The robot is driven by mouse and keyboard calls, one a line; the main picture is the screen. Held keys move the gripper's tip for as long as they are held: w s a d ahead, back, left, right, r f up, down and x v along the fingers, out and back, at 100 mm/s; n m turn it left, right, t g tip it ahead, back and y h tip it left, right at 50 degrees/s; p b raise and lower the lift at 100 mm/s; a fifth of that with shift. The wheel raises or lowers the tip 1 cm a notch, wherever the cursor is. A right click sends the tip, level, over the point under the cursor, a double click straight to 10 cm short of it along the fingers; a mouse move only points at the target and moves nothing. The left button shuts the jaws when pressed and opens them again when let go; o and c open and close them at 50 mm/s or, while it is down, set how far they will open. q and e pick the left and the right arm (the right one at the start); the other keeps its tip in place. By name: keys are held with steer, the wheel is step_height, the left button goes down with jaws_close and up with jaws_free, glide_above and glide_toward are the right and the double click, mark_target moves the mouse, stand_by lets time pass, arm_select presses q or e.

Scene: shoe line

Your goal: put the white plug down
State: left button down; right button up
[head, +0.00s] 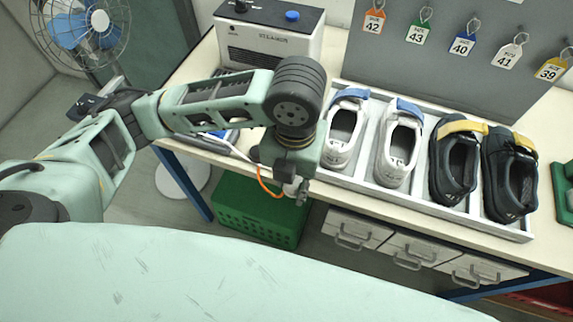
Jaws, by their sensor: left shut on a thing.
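My left gripper (299,192) hangs at the front edge of the workbench, left of the shoe tray, and points down over the floor side. It is shut on a small whitish thing, the white plug (290,187), which is mostly hidden by the fingers. An orange cable (265,187) loops beside the gripper. My right gripper is not in view.
A white tray (420,197) holds a white pair and a dark pair of shoes. A boxy machine (268,38) with a blue knob stands at the back left. A green crate (255,212) sits under the bench. Size tags hang on the grey panel (400,60). Drawers (405,250) are below the bench.

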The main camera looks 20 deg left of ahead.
arm_select(q)
steer(key=w+a+f, duration=0.1)
steer(key=w+f, duration=0.1)
steer(key=w, duration=0.1)
steer(key=w+a+f+p, duration=0.1)
steer(key=w+a+f, duration=0.1)
steer(key=w, duration=0.1)
steer(key=w+a+f, duration=0.2)
steer(key=w, duration=0.2)
steer(key=shift+w+f+p, duration=0.1)
steer(key=shift+f+p, duration=0.25)
steer(key=shift+f, duration=0.05)
steer(key=shift+w+f, duration=0.15)
steer(key=shift+f, duration=0.05)
step_height(320, 180, down, 3)
steer(key=shift+f+p, duration=0.1)
steer(key=shift+p, duration=0.4)
steer(key=shift+f, duration=0.3)
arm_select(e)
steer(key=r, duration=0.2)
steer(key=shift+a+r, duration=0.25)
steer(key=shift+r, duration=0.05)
arm_select(q)
steer(key=shift+f, duration=0.15)
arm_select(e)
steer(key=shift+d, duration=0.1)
arm_select(q)
steer(key=c, duration=1.7)
jaws_free()
steer(key=shift+o, duration=0.2)
